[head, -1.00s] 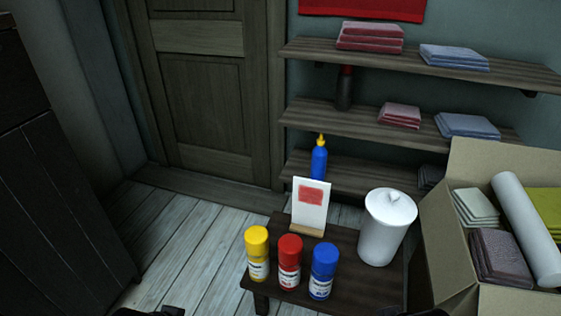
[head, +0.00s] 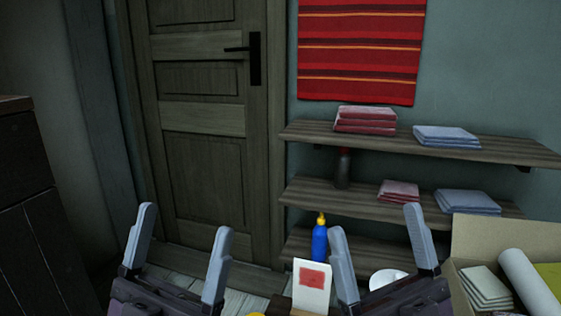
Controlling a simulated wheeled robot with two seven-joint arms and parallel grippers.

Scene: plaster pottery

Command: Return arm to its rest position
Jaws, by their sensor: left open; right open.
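My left gripper (head: 181,250) is at the lower left of the head view, pointing up, its two grey fingers spread apart with nothing between them. My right gripper (head: 378,248) is at the bottom, right of centre, also pointing up with its fingers apart and empty. Both are seen in front of the low table's area and touch nothing that I can see. The table and most of what stands on it are hidden or below the picture's edge.
A white card (head: 311,286) stands between the grippers, with a white lidded jar (head: 386,279) partly behind my right one. A blue bottle (head: 320,242) is farther back. A cardboard box (head: 510,235) with cloths is at right. Wall shelves (head: 345,200) and a door (head: 205,180) are behind.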

